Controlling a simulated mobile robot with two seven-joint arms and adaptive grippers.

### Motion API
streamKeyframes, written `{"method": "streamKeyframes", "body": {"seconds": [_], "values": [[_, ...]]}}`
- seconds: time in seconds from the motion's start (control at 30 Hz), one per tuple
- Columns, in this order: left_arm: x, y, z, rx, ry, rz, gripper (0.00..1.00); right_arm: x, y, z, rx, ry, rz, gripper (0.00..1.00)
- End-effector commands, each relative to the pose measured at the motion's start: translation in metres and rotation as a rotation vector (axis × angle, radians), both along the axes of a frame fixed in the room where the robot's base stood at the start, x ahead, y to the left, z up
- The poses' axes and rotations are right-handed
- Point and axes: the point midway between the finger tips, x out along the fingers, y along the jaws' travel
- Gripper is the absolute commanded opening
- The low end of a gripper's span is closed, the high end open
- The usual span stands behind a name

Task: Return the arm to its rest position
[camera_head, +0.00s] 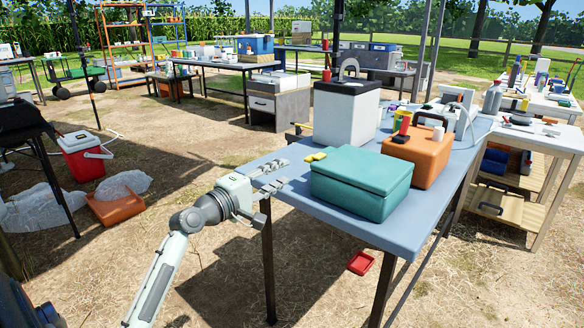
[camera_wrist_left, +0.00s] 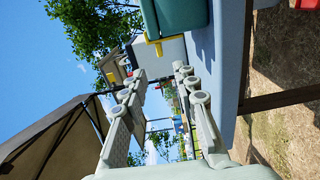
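My left arm reaches in from the bottom left of the head view. Its grey gripper (camera_head: 276,174) is at the left edge of the blue-grey table (camera_head: 412,228), left of a teal box (camera_head: 362,182). In the left wrist view the two fingers of the left gripper (camera_wrist_left: 160,76) stand apart with nothing held between them. In that view the table edge (camera_wrist_left: 228,70) and the teal box (camera_wrist_left: 180,14) are close by on the upper right. My right gripper is in neither view.
An orange case (camera_head: 418,160) and a white box with a dark lid (camera_head: 345,112) stand behind. A red cooler (camera_head: 84,158) and orange tray (camera_head: 117,209) are on the ground at left.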

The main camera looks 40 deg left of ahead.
Motion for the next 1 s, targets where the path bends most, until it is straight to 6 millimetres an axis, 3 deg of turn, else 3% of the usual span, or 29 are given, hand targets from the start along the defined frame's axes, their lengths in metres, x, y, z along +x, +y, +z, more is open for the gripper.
{"method": "streamKeyframes", "body": {"seconds": [0.2, 0.77, 0.87, 0.97, 1.0], "values": [[-0.016, 0.001, 0.0, 0.0, 0.0, 0.0, 0.29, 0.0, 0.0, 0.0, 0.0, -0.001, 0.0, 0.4], [-0.017, 0.001, -0.001, 0.002, 0.003, -0.001, 0.29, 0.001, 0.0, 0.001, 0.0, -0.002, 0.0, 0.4], [-0.017, -0.006, -0.017, 0.045, 0.041, -0.011, 0.29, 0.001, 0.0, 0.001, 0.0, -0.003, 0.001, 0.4], [-0.019, -0.025, -0.057, 0.166, 0.14, -0.044, 0.29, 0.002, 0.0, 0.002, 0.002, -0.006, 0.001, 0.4], [-0.023, -0.034, -0.08, 0.237, 0.195, -0.065, 0.29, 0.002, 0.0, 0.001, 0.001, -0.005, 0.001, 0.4]]}}
